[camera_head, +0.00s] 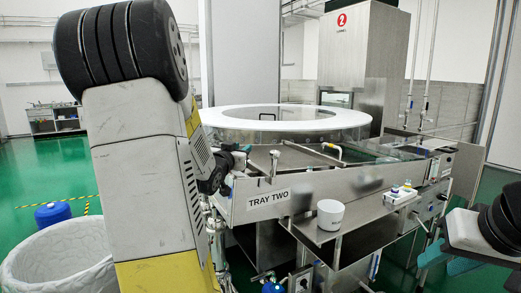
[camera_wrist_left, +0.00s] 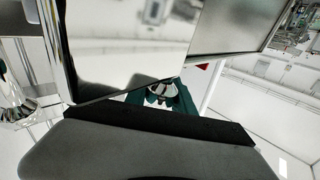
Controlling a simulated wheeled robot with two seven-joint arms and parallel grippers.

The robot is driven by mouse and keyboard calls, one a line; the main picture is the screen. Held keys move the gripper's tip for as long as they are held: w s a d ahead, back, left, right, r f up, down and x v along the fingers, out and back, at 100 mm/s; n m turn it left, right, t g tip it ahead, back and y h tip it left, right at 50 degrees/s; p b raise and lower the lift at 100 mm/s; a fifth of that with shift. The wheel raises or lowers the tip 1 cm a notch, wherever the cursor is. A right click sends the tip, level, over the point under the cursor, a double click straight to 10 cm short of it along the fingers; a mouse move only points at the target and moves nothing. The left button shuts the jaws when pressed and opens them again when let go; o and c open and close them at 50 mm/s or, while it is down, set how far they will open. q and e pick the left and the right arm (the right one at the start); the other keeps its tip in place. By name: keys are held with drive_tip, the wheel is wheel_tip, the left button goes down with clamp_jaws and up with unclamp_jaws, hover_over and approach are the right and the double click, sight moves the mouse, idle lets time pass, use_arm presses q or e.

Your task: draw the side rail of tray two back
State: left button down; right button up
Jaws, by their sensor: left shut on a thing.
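Tray two is a metal tray beside the round washer, with a front panel (camera_head: 300,195) labelled TRAY TWO. My left gripper (camera_wrist_left: 162,92) is at the tray's left end, mostly hidden behind my arm in the head view. The exact grip is hard to see. My right gripper (camera_head: 446,259) is at the lower right, its teal fingers apart and empty, away from the tray.
The round white-rimmed washer (camera_head: 225,118) stands behind the tray. A white cup (camera_head: 330,214) sits on a shelf in front, with small bottles (camera_head: 401,192) to its right. A lined bin (camera_head: 62,262) stands lower left. Green floor (camera_head: 70,170) is open at the left.

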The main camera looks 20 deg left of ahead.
idle(0.4)
use_arm(q)
drive_tip(key=w+a, duration=0.9)
drive_tip(key=a, duration=0.1)
drive_tip(key=shift+a, duration=0.25)
drive_tip(key=c, duration=1.1)
unclamp_jaws()
drive_tip(key=shift+o, duration=0.2)
drive_tip(key=shift+s, duration=0.1)
drive_tip(key=s, duration=0.7)
drive_tip(key=shift+s+d, duration=0.35)
drive_tip(key=shift+s, duration=0.05)
